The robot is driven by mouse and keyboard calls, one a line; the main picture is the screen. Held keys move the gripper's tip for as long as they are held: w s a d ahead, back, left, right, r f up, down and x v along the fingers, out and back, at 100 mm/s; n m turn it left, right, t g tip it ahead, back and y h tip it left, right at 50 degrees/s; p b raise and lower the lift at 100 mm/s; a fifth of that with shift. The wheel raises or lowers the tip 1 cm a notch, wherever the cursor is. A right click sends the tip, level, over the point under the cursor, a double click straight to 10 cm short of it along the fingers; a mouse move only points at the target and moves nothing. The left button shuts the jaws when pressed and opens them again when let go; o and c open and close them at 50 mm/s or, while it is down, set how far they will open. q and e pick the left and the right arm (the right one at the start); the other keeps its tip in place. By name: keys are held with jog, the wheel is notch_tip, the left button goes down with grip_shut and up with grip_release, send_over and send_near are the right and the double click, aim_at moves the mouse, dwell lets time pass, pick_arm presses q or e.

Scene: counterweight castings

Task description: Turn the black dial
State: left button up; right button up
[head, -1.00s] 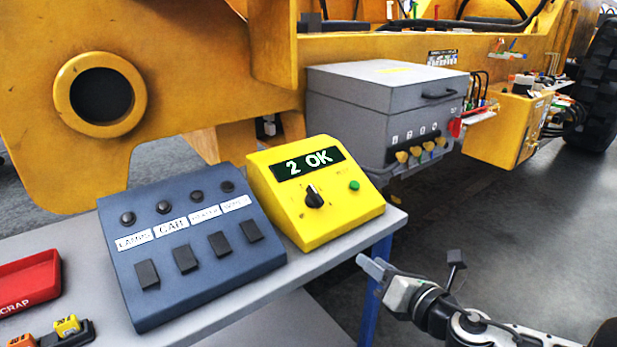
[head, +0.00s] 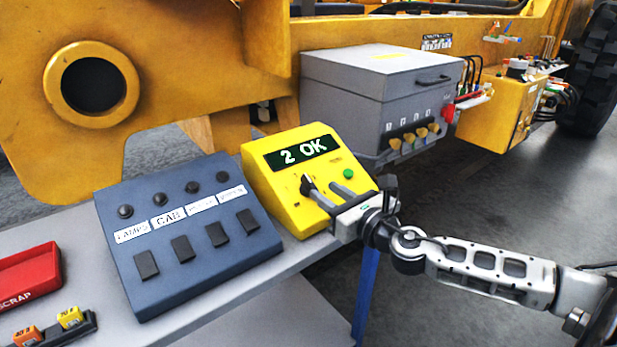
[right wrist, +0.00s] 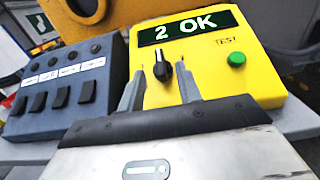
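The black dial (head: 307,184) is on the sloping face of a yellow box (head: 285,205), below a dark display (head: 303,153) reading "2 OK". My right gripper (head: 322,187) reaches the box face from the right. In the right wrist view the dial (right wrist: 162,70) shows between the two fingers of my open right gripper (right wrist: 160,67), with a gap on each side. Its pointer is toward the display. Whether the fingertips are level with the dial in depth I cannot tell. My left gripper is not in view.
A green button (head: 348,173) sits right of the dial, close to a finger. A blue-grey panel (head: 190,240) with several switches stands to the left. A red scrap tray (head: 30,275) lies at the far left. The table's front edge is just below the box.

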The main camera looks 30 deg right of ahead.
aim_at(310, 182)
jog(key=w, duration=0.2)
jog(key=w+p, duration=0.1)
jog(key=w, duration=0.4)
jog(key=shift+a, duration=0.3)
grip_shut()
